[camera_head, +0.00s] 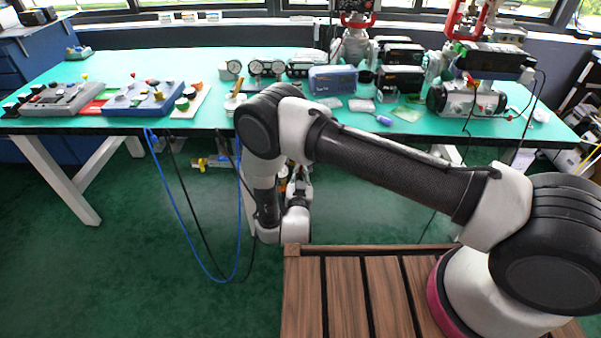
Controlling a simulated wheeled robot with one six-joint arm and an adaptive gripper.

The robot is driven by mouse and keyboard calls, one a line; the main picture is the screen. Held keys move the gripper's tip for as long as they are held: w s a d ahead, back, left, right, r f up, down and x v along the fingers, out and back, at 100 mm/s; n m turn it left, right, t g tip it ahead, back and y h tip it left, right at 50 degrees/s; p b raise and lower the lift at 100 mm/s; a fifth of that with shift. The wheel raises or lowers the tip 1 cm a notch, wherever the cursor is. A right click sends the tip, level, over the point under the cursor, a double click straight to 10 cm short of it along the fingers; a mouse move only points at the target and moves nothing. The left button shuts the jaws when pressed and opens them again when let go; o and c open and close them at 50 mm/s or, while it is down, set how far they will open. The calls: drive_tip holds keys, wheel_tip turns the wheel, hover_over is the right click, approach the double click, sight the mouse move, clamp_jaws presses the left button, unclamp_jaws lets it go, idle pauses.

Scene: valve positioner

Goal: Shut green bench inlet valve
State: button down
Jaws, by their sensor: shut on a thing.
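The green-topped bench (130,62) stands ahead, with brass-yellow pipe fittings (208,163) under it, left of my arm. I cannot tell whether these belong to the inlet valve. My arm bends down in front of the bench edge, and its wrist turns in under the bench. My gripper (299,180) shows only in part there, small and partly covered by my arm. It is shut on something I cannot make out. A small orange patch shows beside it. The inlet valve's handle and its position cannot be made out.
Blue (225,200) and black cables hang in loops below the bench front, left of my arm. A white bench leg (58,180) slants at the left. Control panels, gauges and instrument boxes (333,79) crowd the bench top. The green floor at left is clear.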

drive_tip(key=shift+n, duration=0.6)
drive_tip(key=shift+f, duration=0.1)
drive_tip(key=c, duration=1.6)
unclamp_jaws()
drive_tip(key=shift+o, duration=0.2)
drive_tip(key=s, duration=0.7)
drive_tip(key=shift+s, duration=0.3)
drive_tip(key=shift+a, duration=0.15)
